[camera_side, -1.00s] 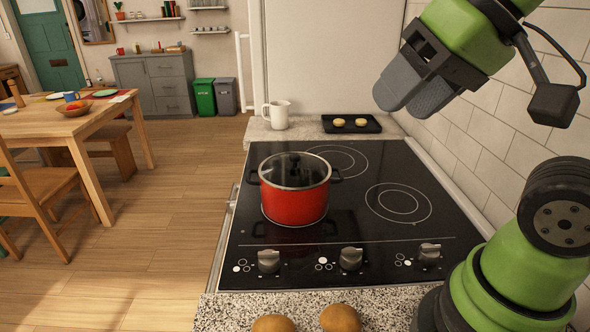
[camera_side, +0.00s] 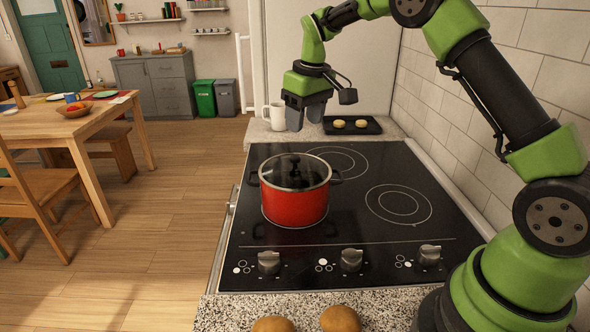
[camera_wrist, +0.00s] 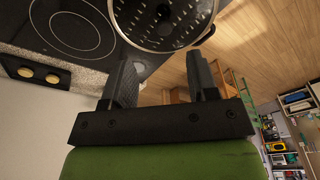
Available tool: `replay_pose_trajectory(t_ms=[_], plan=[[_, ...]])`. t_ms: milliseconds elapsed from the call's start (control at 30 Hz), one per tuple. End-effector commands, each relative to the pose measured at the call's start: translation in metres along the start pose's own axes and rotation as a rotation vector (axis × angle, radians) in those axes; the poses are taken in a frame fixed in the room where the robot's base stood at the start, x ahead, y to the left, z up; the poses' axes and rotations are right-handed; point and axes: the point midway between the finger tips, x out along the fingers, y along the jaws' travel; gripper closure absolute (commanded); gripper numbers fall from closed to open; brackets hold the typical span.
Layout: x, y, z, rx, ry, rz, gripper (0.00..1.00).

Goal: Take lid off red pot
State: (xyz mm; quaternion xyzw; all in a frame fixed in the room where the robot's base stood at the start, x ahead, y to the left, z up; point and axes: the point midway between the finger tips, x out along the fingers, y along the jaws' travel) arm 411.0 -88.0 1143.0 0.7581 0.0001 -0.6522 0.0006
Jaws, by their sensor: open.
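The red pot (camera_side: 297,207) stands on the black cooktop, on its left side. Its glass lid (camera_side: 316,175) with a steel rim and a black knob (camera_side: 294,164) sits on top. In the wrist view the lid (camera_wrist: 165,14) is at the top edge, partly cut off. My gripper (camera_side: 307,118) is above and beyond the pot in the side view, fingers pointing down, clear of the lid. In the wrist view its two fingers (camera_wrist: 161,78) are spread apart with nothing between them.
A white mug (camera_side: 274,108) stands behind my gripper, partly hidden. A dark tray (camera_side: 352,126) with two yellowish rounds lies on the back counter. The cooktop (camera_side: 340,228) right of the pot is clear. A tiled wall (camera_side: 535,75) bounds the right side.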

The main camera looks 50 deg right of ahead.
Motion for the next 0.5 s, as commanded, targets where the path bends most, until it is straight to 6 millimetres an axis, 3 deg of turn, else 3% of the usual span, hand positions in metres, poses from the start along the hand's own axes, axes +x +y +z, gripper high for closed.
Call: replay_pose_trajectory(t_ms=[200, 500], plan=[[0.033, 0.000, 0.000, -0.001, -0.004, -0.001, 0.46], [0.064, -0.004, -0.004, -0.001, -0.004, -0.002, 0.46]])
